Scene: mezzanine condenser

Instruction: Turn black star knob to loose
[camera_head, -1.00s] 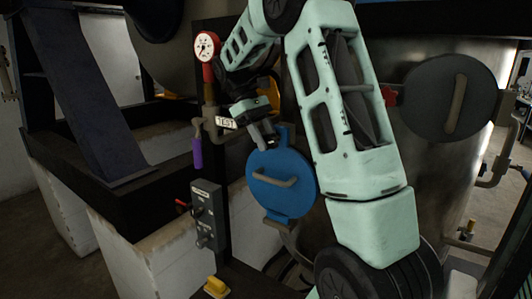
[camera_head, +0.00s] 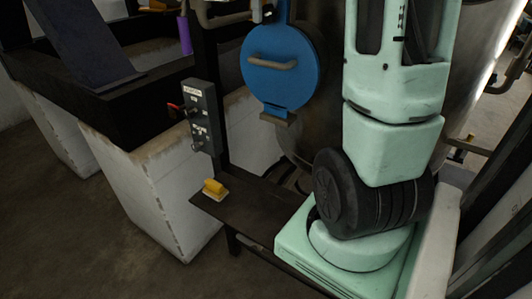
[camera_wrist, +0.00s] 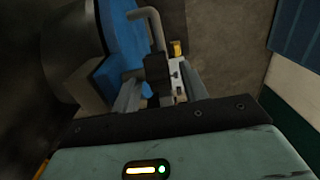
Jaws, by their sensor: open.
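A round blue cover (camera_head: 280,70) with a grey bar handle (camera_head: 272,62) hangs on the dark metal vessel in the head view. It also shows in the wrist view (camera_wrist: 122,42) at upper left. A small black block (camera_wrist: 157,68) shows between my fingers in the wrist view; I cannot tell whether it is the star knob or whether my fingers touch it. My gripper (camera_wrist: 160,88) is open, close to the blue cover. In the head view only its tip (camera_head: 264,12) shows at the top edge, above the cover.
A grey control box (camera_head: 203,118) with black knobs and a red lever stands left of the cover. A yellow block (camera_head: 214,188) lies on a dark shelf (camera_head: 245,208). A purple handle (camera_head: 184,35) hangs at upper left. White plinths (camera_head: 170,190) stand below.

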